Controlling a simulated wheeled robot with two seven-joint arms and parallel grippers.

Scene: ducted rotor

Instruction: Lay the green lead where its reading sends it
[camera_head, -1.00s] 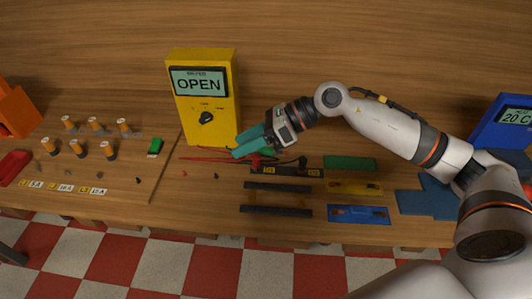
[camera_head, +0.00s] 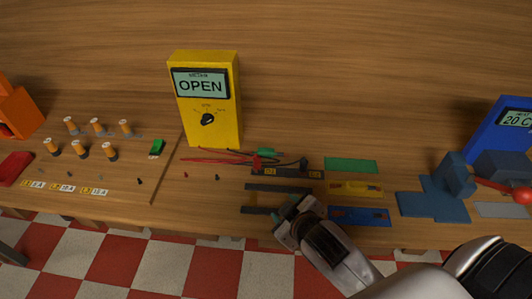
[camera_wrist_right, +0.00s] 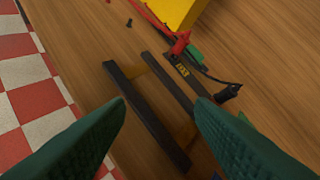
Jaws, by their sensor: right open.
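A small green piece that looks like the green lead (camera_head: 268,152) lies behind the dark labelled block (camera_head: 287,173), in front of the yellow meter (camera_head: 208,100). The meter reads OPEN. A red clip (camera_head: 257,162) and a black clip (camera_head: 303,162) stand at that block; they also show in the right wrist view, red (camera_wrist_right: 180,44) and black (camera_wrist_right: 229,92). I cannot tell whether they touch the lead. My right gripper (camera_head: 293,207) is over the front dark bar, its fingers open and empty in the wrist view (camera_wrist_right: 160,103). My left gripper is out of view.
A green strip (camera_head: 350,165), a yellow tray (camera_head: 356,188) and a blue tray (camera_head: 345,214) lie right of the dark bars. A blue stand (camera_head: 430,207) and a blue 20 C display (camera_head: 505,125) are farther right.

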